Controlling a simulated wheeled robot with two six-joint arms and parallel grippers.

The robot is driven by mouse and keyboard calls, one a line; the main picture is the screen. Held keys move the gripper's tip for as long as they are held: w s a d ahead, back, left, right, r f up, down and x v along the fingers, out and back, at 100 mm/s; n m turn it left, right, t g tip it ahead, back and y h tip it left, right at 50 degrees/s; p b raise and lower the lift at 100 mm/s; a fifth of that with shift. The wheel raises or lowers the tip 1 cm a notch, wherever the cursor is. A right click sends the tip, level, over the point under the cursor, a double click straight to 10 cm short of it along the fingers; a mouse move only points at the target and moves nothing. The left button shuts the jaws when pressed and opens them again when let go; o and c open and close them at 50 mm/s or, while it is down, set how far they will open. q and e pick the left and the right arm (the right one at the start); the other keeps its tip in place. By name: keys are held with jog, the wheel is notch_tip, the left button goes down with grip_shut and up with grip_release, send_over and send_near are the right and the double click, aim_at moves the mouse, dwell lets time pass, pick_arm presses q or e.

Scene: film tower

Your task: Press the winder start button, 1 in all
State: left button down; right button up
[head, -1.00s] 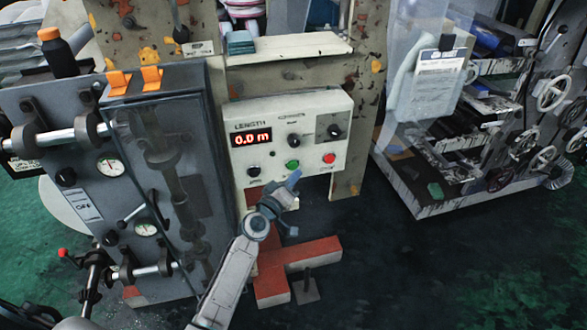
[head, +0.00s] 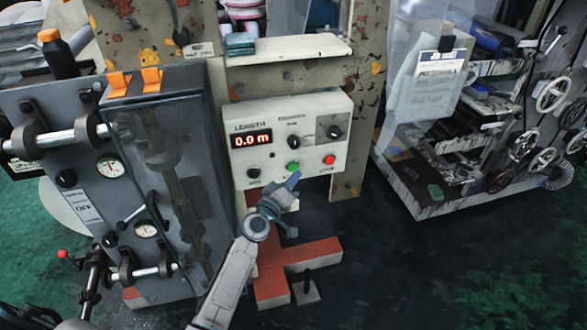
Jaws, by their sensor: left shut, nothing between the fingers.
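The winder control box (head: 276,164) is a pale panel on the machine frame. Its red LENGTH display (head: 251,139) reads 0.0 m. A green button (head: 293,168) sits low in the middle of the panel, with a red button (head: 329,159) to its right and dark knobs around. My left gripper (head: 295,178) is shut and empty, its blue tip just below the green button. I cannot tell whether the tip touches the panel. The right gripper is not in view.
A grey cabinet (head: 160,190) with gauges and rollers stands close on the left. A machine with handwheels (head: 553,93) stands at the right. A red base (head: 300,255) lies under the panel. The dark green floor (head: 420,265) is clear at the lower right.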

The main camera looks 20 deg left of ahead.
pick_arm(q)
jog(key=shift+w, duration=0.1)
dwell(1.0)
jog(key=shift+w+a, duration=0.2)
jog(key=shift+w, duration=0.1)
